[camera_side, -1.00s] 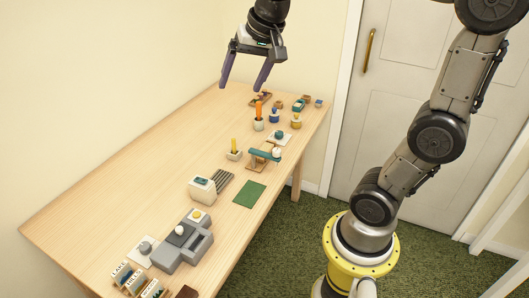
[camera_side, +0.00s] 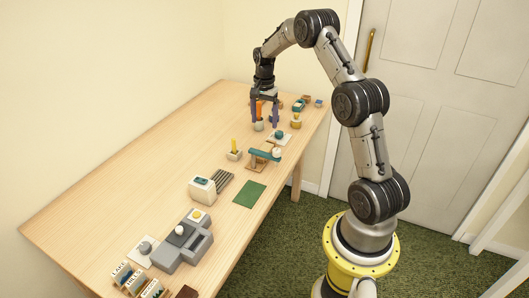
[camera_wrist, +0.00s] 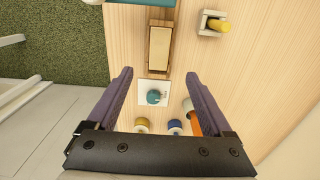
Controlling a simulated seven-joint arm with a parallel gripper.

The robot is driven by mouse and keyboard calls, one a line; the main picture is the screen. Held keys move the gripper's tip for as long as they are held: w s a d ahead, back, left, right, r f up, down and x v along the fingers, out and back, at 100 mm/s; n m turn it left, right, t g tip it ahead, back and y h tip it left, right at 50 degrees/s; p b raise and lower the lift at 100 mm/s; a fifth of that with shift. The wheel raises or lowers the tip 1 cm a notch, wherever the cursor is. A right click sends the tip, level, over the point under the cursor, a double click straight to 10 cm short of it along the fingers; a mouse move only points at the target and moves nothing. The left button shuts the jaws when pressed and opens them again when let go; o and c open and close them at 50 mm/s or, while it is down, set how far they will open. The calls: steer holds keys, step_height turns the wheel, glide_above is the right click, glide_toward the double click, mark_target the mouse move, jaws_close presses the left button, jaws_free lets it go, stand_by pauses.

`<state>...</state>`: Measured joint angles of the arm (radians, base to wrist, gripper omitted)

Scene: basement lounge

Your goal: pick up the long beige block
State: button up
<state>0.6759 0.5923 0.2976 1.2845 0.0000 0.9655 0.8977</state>
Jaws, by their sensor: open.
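A long beige block (camera_wrist: 159,46) lies lengthwise on a darker brown piece near the top middle of the wrist view. In the side view, a pale end near the teal bar may be this block, but I cannot tell for sure. My gripper (camera_wrist: 158,77) is open and empty, with its purple fingers spread apart. The block is ahead of the fingertips, outside the jaws. In the side view my gripper (camera_side: 264,123) hangs low over the far end of the table, pointing down.
A white card with a teal knob (camera_wrist: 154,97) lies below the fingertips. Yellow (camera_wrist: 142,125), blue (camera_wrist: 175,127) and orange (camera_wrist: 194,122) pieces stand close to the gripper. The table's left side (camera_side: 130,180) is clear.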

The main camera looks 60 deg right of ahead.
mark_target(264, 149)
step_height(264, 149, down, 12)
steer(key=shift+f, duration=0.15)
jaws_close()
stand_by(0.8)
